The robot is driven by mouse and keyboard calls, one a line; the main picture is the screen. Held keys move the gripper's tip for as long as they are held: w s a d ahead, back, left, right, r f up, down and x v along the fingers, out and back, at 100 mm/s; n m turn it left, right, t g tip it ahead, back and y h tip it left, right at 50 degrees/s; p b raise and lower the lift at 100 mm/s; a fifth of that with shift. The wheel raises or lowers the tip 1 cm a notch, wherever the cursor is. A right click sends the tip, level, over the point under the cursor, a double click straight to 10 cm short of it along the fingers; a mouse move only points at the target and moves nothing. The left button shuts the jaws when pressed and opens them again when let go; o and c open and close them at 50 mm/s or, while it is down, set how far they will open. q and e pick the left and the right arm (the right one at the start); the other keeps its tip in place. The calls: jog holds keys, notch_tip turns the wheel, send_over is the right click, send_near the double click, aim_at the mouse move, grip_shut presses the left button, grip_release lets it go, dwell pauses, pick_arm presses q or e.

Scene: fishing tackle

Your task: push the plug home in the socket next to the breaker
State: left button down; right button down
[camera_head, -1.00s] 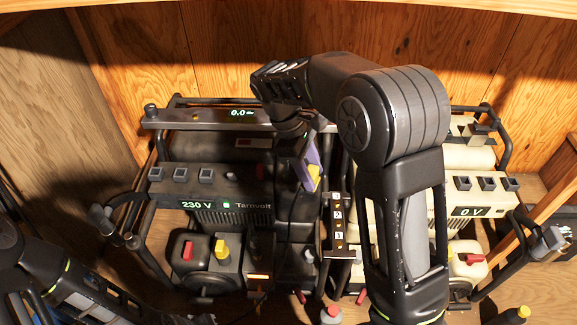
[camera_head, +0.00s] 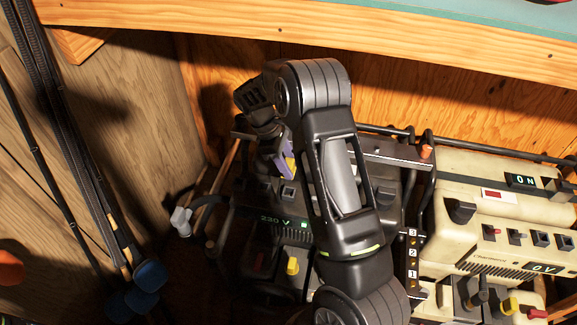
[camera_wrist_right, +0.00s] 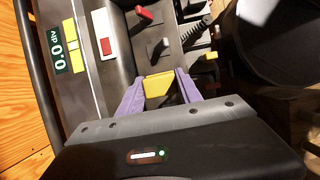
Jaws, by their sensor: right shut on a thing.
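My right gripper (camera_head: 284,160) has purple fingers and is shut on a yellow block that looks like the plug (camera_wrist_right: 158,85). It is over the sloped panel of the dark machine, near a grey square socket (camera_head: 288,192). In the right wrist view the fingers point at the panel, in line with a dark toggle (camera_wrist_right: 158,48) and a red lever (camera_wrist_right: 145,15). I cannot tell which is the breaker, nor whether the plug touches a socket; the spot beneath it is hidden. My left gripper is out of view.
The dark machine shows a 230 V display (camera_head: 275,220). A cream machine (camera_head: 480,205) stands to its right, with a numbered strip (camera_head: 412,255) between them. A wooden shelf edge (camera_head: 320,50) runs above. Rods (camera_head: 75,140) stand at the left. My right arm hides much of the dark machine.

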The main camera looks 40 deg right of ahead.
jog(key=shift+d, duration=0.1)
dwell(0.4)
jog(key=shift+f+b, duration=1.4)
jog(key=shift+f, duration=1.5)
jog(key=shift+f+b, duration=1.1)
jog(key=shift+f, duration=0.7)
jog(key=c, duration=0.7)
grip_release()
jog(key=shift+r, duration=0.1)
